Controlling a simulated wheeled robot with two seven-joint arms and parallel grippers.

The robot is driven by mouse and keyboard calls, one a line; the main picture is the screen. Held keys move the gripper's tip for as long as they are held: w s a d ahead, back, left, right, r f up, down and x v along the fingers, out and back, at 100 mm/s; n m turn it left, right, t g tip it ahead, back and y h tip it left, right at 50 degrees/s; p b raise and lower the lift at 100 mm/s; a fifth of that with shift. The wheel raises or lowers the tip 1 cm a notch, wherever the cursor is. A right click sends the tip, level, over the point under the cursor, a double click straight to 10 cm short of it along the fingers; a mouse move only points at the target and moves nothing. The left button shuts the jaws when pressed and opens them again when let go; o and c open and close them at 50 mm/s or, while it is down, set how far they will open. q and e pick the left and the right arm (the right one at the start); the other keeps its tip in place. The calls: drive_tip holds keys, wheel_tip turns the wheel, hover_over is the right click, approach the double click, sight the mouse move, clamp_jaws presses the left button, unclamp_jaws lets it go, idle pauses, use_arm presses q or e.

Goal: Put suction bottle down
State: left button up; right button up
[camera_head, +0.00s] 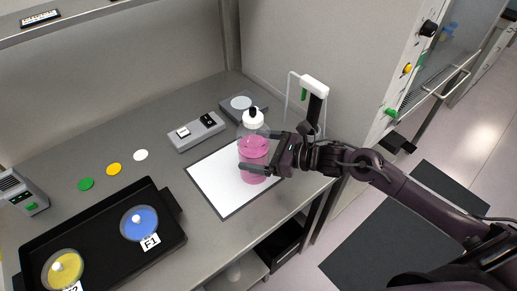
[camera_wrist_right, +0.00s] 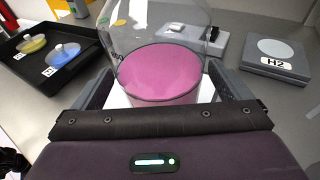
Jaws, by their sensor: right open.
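The suction bottle (camera_head: 253,148) has pink liquid, clear upper walls and a white cap with a black top. It appears upright on the white mat (camera_head: 214,181) with a dark border. In the right wrist view the bottle (camera_wrist_right: 160,75) is close up between the two fingers, its top cut off. My right gripper (camera_head: 258,152) reaches in from the right, with its fingers open on either side of the bottle; any slight contact cannot be told. My left gripper is not in view.
A black tray (camera_head: 103,254) holds a blue F1 filter (camera_head: 142,226) and a yellow one (camera_head: 60,271) at front left. A grey device (camera_head: 197,134) stands behind the mat, with an H2 plate (camera_wrist_right: 272,62) beside it. A white-topped stand (camera_head: 314,86) is behind the gripper.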

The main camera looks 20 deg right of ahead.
drive_tip(key=shift+r, duration=0.15)
drive_tip(key=v, duration=1.2)
idle(0.7)
